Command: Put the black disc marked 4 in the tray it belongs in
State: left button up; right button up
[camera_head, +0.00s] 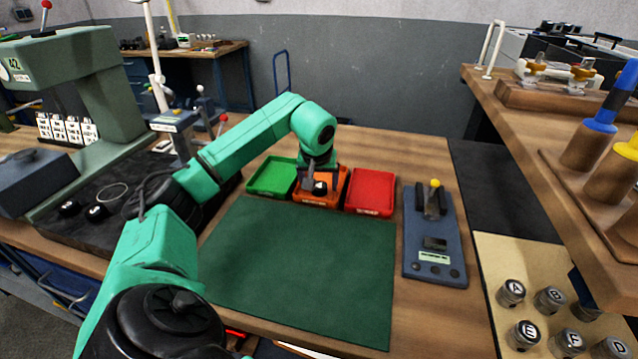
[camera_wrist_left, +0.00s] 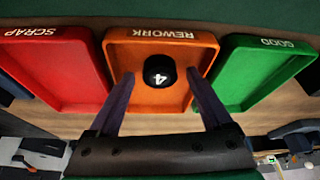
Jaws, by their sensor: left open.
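My right gripper is not in view.
A green mat (camera_head: 300,260) lies clear in front of the trays. A blue gauge device (camera_head: 434,240) stands to their right. At left, other black discs (camera_head: 96,211) lie on a dark surface by a green machine (camera_head: 100,90). Lettered cylinders (camera_head: 550,298) stand at lower right.

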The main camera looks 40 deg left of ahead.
pick_arm(q)
jog(key=v, duration=1.2)
